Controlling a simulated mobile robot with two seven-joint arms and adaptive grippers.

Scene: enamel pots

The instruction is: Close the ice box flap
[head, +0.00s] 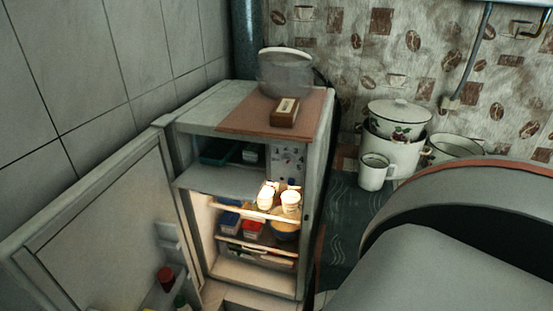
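The small fridge (311,200) stands against the tiled wall with its door (105,225) swung wide open to the left. The ice box flap (215,180) is a pale panel at the top of the interior. It is folded down and juts out about level, leaving the ice box open. A dark green tray (216,152) shows inside the ice box. Neither of my grippers is in the head view, so I cannot tell whether they are open or shut.
Pale jars (290,201) and several colourful packs stand on the shelves under the flap. A brown box (285,112) lies on the fridge top. Enamel pots (397,150) and a mug (374,172) stand right of the fridge. The space before the flap looks clear.

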